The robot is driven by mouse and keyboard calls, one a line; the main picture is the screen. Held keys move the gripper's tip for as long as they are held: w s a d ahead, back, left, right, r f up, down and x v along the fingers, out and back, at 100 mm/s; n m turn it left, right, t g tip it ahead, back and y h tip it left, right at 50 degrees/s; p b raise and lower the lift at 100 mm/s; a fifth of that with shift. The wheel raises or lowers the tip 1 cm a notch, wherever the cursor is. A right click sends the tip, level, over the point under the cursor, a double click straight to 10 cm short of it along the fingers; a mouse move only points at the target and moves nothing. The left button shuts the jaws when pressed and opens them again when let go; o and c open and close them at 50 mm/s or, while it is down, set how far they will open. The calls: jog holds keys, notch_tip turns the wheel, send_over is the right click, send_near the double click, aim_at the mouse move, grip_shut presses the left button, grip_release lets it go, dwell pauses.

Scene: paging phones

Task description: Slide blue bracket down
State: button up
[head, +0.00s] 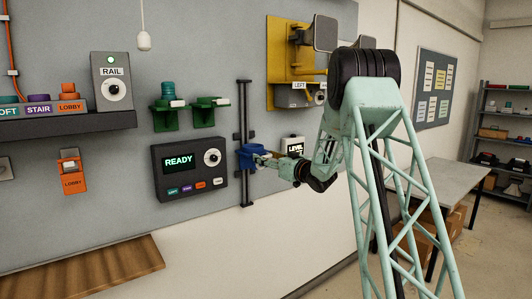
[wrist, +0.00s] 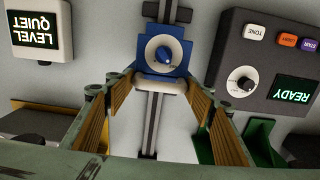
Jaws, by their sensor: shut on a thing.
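The blue bracket (head: 250,157) sits on a dark vertical rail (head: 244,110) on the grey wall panel, in the rail's lower half. In the wrist view, which is upside down, the bracket (wrist: 163,69) carries a white dial with a blue knob (wrist: 162,54). A pale bar (wrist: 160,87) lies along its near edge. My gripper (head: 263,158) is at the bracket's front. In the wrist view its two fingers (wrist: 160,82) reach either side of the pale bar and are shut on the bracket there. The exact finger contact is partly hidden.
Left of the rail is a dark READY panel (head: 188,171) with a dial and coloured buttons. A small LEVEL QUIET display (head: 292,146) is close on the right. Green brackets (head: 205,113) are up left, a yellow unit (head: 287,55) up right. A wooden shelf (head: 85,271) is lower left.

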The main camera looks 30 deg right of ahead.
notch_tip(320, 180, down, 20)
jog(key=b, duration=0.8)
jog(key=shift+b, duration=0.3)
jog(key=o, duration=1)
jog(key=shift+o, duration=0.4)
jog(key=shift+r, duration=0.1)
jog(key=s+d, duration=0.2)
jog(key=s, duration=0.9)
jog(key=shift+s, duration=0.4)
jog(key=shift+r, duration=0.1)
